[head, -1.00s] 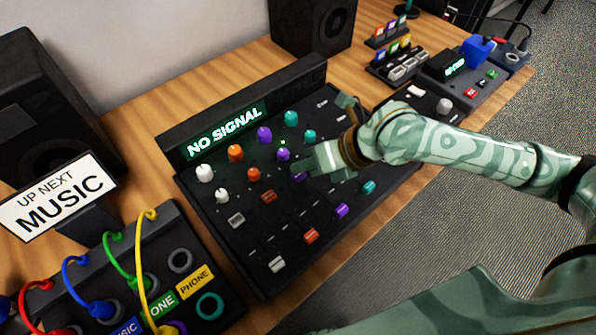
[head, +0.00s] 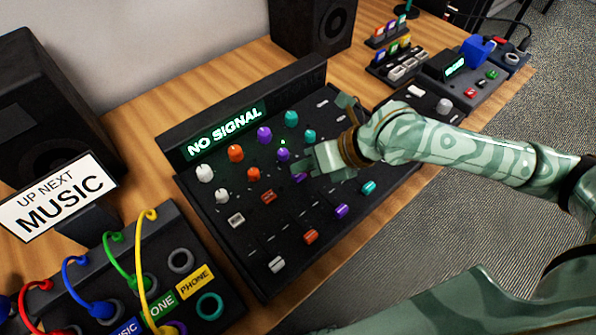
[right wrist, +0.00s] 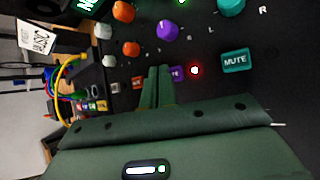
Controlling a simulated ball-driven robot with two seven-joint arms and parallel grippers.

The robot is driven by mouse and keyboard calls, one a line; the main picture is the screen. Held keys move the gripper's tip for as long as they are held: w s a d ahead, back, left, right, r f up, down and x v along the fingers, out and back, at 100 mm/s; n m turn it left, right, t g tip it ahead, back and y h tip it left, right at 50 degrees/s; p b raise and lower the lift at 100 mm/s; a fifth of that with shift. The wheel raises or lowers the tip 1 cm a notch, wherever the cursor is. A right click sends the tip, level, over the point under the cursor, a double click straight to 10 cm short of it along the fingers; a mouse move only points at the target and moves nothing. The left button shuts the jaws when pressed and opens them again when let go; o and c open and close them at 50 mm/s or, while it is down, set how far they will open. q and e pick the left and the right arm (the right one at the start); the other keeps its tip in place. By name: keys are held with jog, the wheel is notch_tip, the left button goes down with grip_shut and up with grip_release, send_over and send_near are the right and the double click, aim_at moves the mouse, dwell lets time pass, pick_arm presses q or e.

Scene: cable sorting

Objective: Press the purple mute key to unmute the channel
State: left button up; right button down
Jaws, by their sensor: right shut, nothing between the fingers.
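The purple mute key (right wrist: 176,73) shows only in part in the right wrist view, just beside my closed fingertips. A red light (right wrist: 194,70) glows to its right. In the head view a bit of the purple key (head: 299,177) shows at the fingertips. My right gripper (head: 308,170) is shut and empty, low over the mixer (head: 262,268); it also shows in the right wrist view (right wrist: 159,72). I cannot tell whether the fingertips touch the key. The mixer's screen (head: 226,130) reads NO SIGNAL. My left gripper is not in view.
A teal MUTE key (right wrist: 235,62) and an orange key (head: 269,196) flank the purple one. Purple knobs (head: 264,134) and a purple fader (head: 341,211) are close by. A patch panel with coloured cables (head: 230,291) stands at lower left. Speakers (head: 312,25) stand behind.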

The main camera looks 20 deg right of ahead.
aim_at(304, 176)
jog(key=shift+f, duration=0.1)
dwell(0.3)
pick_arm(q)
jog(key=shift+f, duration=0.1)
pick_arm(e)
jog(key=shift+f, duration=0.4)
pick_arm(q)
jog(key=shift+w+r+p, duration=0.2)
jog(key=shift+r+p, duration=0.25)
pick_arm(e)
jog(key=shift+r, duration=0.55)
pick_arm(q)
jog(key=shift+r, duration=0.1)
pick_arm(e)
jog(key=shift+r, duration=0.1)
